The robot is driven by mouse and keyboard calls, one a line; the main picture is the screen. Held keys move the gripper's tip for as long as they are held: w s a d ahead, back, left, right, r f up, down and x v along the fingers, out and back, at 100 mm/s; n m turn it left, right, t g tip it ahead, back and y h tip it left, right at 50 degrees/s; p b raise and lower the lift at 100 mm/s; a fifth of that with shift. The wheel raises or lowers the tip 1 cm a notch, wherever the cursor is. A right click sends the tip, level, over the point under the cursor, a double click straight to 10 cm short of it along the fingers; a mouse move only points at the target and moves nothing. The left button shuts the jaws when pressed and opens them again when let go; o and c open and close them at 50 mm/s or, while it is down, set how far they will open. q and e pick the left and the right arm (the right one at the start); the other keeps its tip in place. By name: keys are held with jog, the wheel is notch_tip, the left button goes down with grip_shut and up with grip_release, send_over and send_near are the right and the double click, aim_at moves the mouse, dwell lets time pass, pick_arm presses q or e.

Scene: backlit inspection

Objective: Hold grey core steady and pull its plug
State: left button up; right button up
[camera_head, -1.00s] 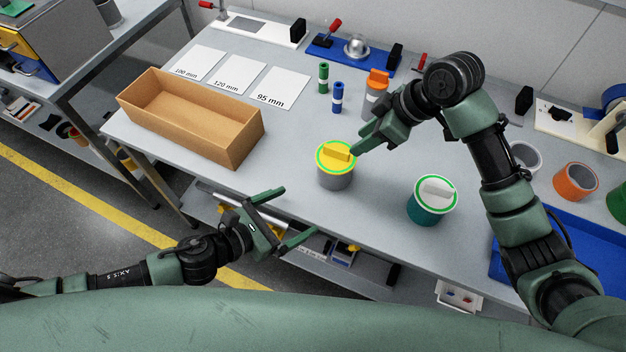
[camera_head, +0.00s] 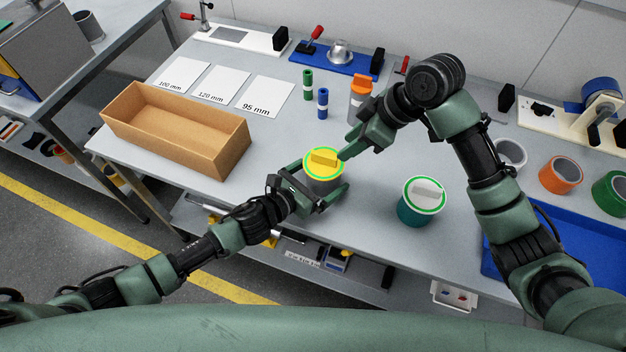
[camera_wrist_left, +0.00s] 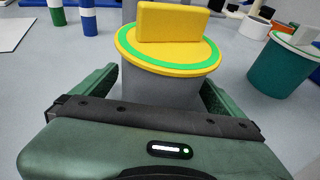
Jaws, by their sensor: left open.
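The grey core (camera_head: 322,186) stands upright near the table's front edge. A yellow plug (camera_head: 323,161) with a raised grip and a green ring sits on its top. My left gripper (camera_head: 324,177) is open, with one finger on each side of the core. In the left wrist view the grey core (camera_wrist_left: 160,90) stands between the fingers, with the yellow plug (camera_wrist_left: 168,25) above them; whether they touch it I cannot tell. My right gripper (camera_head: 345,145) is just right of the plug, apart from its grip, and its fingers look parted.
A teal core (camera_head: 416,211) with a white plug stands to the right. A cardboard box (camera_head: 175,138) lies at the left. An orange-topped grey core (camera_head: 358,100) and small green and blue cylinders stand behind. A blue tray (camera_head: 560,250) is at the right.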

pick_arm(q)
jog(key=shift+w+d, duration=0.15)
jog(key=shift+w, duration=0.05)
jog(key=c, duration=1.5)
jog(key=shift+o, duration=0.2)
jog(key=shift+f, duration=0.1)
jog(key=shift+s+f, duration=0.1)
